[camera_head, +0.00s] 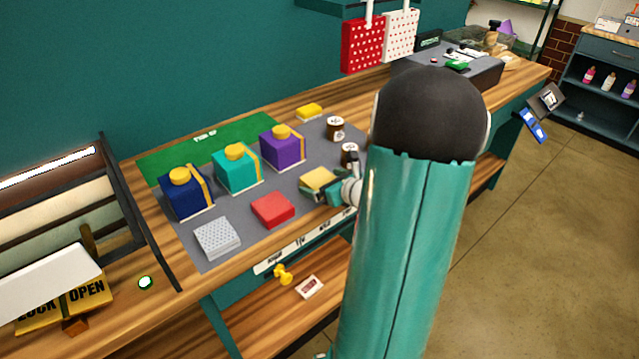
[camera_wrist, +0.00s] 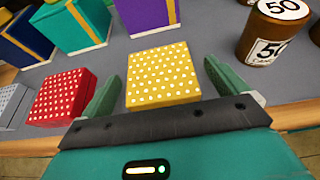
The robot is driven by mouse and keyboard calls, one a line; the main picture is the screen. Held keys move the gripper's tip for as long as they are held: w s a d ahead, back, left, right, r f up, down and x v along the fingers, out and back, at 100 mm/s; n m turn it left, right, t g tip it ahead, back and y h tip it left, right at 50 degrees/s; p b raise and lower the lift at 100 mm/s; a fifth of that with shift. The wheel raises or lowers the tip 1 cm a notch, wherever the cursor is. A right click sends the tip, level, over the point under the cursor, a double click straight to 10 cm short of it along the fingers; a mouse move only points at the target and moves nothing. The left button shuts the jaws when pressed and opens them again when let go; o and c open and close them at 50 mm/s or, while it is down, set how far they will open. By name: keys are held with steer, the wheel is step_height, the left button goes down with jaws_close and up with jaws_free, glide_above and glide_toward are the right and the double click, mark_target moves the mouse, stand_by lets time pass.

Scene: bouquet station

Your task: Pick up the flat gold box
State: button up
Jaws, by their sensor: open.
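The flat gold box (camera_wrist: 163,76) with white dots lies on the grey mat, between the two fingers of my gripper (camera_wrist: 158,85) in the wrist view. The fingers are apart, with mat visible between the box and each finger. In the head view the gold box (camera_head: 319,180) shows at the front of the mat, and my gripper (camera_head: 322,190) is low around it. My arm hides part of the area to its right.
A red box (camera_head: 272,210) and a silver box (camera_head: 217,238) lie to the left. Navy (camera_head: 186,195), teal (camera_head: 237,170) and purple (camera_head: 282,148) boxes with yellow tops stand behind. Brown "50" canisters (camera_wrist: 272,32) are at the right. A yellow item (camera_head: 309,112) lies farther back.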

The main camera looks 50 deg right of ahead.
steer(key=shift+w, duration=0.1)
steer(key=c, duration=1.1)
steer(key=shift+c, duration=0.2)
steer(key=shift+r, duration=0.15)
